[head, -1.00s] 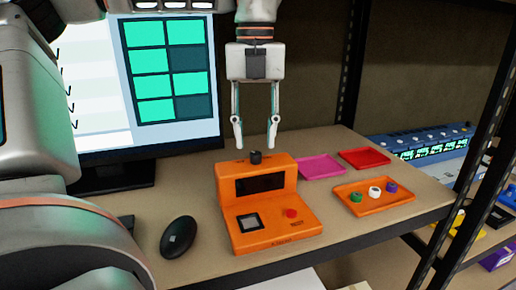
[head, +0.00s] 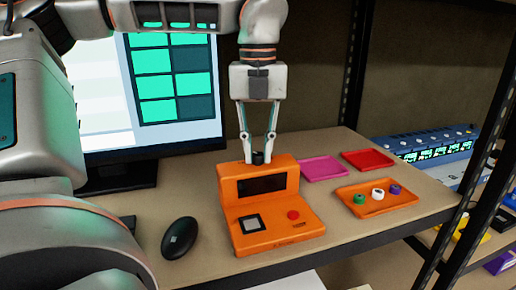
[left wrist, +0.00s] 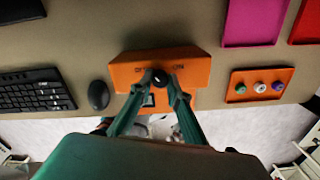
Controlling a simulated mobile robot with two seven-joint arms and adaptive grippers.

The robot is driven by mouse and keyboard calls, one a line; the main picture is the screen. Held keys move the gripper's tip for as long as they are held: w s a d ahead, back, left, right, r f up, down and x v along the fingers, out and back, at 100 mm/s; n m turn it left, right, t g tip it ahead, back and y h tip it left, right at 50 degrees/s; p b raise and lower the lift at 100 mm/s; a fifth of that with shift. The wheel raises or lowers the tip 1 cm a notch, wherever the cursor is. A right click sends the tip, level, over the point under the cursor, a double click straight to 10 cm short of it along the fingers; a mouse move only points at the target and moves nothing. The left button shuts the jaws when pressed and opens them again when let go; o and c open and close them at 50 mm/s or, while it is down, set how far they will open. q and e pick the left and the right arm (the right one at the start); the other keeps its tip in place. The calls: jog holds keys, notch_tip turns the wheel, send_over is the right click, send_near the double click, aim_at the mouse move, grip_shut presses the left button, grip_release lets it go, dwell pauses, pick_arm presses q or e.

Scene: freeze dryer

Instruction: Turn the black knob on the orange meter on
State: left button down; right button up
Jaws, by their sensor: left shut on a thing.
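The orange meter (head: 269,221) stands on the table, with a dark display on its front, a grey square and a red button on its lower deck. Its black knob (head: 258,158) is on top, and it also shows in the left wrist view (left wrist: 159,77). My left gripper (head: 258,160) points down over the meter and is shut on the knob, one finger on each side. The left wrist view also shows the fingers (left wrist: 160,82) at the knob, with lettering on the meter's top partly hidden. My right gripper is not in view.
A black mouse (head: 179,238) lies left of the meter, and a monitor (head: 150,100) stands behind it. A keyboard (left wrist: 35,91) shows in the left wrist view. Pink (head: 323,168), red (head: 367,158) and orange (head: 375,208) trays lie to the right. A shelf post (head: 470,150) stands further right.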

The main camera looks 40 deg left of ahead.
pick_arm(q)
jog(key=m, duration=0.7)
jog(key=shift+m+p, duration=0.3)
jog(key=shift+m, duration=0.1)
jog(key=m+p, duration=0.1)
jog(key=m, duration=0.3)
jog(key=shift+m, duration=0.4)
jog(key=shift+m+p, duration=0.3)
jog(key=shift+m, duration=0.5)
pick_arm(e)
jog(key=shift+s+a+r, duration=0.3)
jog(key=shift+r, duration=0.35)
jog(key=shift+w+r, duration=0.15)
